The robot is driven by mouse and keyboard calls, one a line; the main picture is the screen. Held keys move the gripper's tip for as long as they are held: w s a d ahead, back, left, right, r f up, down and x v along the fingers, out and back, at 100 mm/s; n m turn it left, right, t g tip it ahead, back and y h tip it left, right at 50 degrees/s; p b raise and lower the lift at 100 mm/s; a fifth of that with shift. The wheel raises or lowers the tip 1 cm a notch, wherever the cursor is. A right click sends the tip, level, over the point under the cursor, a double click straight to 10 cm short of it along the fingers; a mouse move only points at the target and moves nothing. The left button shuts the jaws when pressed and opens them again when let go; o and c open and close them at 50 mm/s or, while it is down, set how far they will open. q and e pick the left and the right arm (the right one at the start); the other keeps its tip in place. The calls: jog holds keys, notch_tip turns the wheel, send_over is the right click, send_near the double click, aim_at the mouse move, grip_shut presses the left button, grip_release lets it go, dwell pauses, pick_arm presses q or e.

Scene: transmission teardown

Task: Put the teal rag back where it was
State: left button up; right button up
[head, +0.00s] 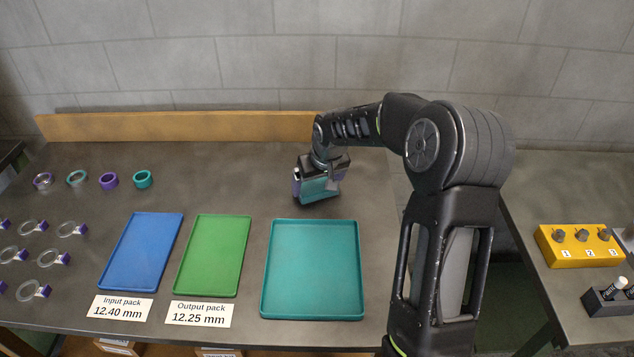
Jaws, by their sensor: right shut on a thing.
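My right gripper (326,176) reaches in from the right and points down over the back of the table, behind the teal tray. It is shut on the teal rag (318,191), which shows as a teal patch below and between the dark fingers. The gripper hides part of the rag, and I cannot tell whether the rag touches the table. My left gripper is not in view.
The teal tray (313,314), green tray (207,293) and blue tray (131,288) are empty. Several rings (109,181) and ring-shaped tools (33,227) lie at the left. A wooden rail (180,126) edges the back. A yellow block (582,252) stands on the right table.

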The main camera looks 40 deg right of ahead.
jog(key=shift+f, duration=0.15)
jog(key=o, duration=1.2)
jog(key=shift+r, duration=0.3)
jog(key=b+v, duration=0.1)
jog(key=v, duration=1)
jog(key=shift+s+r, duration=0.25)
jog(key=shift+s, duration=0.05)
